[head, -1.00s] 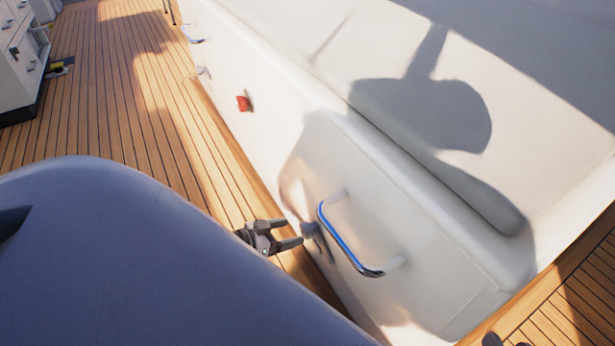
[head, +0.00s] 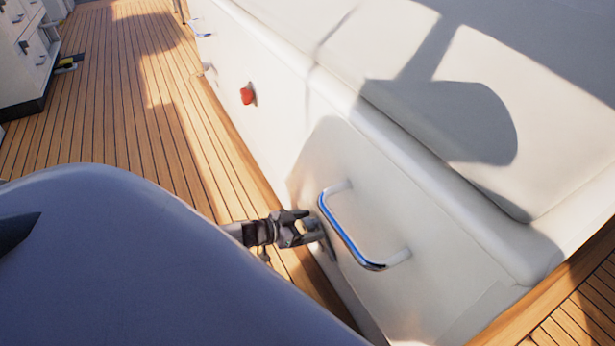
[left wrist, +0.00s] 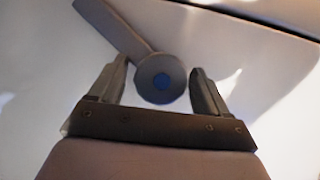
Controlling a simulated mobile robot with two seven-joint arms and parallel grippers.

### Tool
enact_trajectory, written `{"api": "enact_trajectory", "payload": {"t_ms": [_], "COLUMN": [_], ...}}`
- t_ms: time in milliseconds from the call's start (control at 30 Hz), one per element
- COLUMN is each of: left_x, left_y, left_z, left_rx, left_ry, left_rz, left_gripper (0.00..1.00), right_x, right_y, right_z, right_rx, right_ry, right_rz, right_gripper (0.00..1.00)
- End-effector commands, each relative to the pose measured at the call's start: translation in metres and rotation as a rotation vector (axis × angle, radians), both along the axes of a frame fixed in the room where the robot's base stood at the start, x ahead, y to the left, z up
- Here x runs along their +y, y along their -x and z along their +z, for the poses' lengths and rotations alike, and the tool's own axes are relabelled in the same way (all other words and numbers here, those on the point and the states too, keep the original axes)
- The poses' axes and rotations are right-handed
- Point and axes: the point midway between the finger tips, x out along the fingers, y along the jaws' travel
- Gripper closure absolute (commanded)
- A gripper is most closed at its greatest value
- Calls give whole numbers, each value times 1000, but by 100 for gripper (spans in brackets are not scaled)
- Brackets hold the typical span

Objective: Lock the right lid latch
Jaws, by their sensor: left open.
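A grey lid latch (left wrist: 160,78) with a round hub and a blue centre shows in the left wrist view, its lever pointing to the upper left. In the head view the latch (head: 329,242) is mostly hidden behind my left gripper, low on the white hatch front beside the blue-chrome handle. My left gripper (head: 314,226) is open at the latch. In the left wrist view its fingers (left wrist: 160,70) stand on either side of the hub, with small gaps seen between. I cannot tell the depth. My right gripper is not in view.
The blue-chrome handle (head: 345,232) sticks out just right of my left gripper. A red knob (head: 247,95) is farther along the white front. A white cushioned seat (head: 440,120) lies above. The wooden deck (head: 150,130) is clear along the front.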

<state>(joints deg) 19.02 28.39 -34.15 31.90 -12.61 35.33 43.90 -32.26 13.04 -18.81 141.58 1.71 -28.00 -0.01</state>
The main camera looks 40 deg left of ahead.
Motion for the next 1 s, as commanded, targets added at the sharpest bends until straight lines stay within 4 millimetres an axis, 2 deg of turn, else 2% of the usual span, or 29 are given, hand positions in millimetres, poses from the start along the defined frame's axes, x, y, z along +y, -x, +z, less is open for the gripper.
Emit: {"api": "enact_trajectory", "payload": {"t_ms": [233,400,733,1000], "left_x": [0,0,-1,-1], "left_y": [0,0,0,1], "left_z": [0,0,0,0], "left_rx": [1,1,-11,-69], "left_ry": [0,0,-29,-168], "left_rz": [0,0,0,2], "left_gripper": [23,77,77,77], "right_x": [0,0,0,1], "right_y": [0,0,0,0], "right_z": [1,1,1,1], "right_rx": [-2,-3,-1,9], "right_ry": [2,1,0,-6], "right_rz": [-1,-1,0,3], "right_gripper": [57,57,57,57]}}
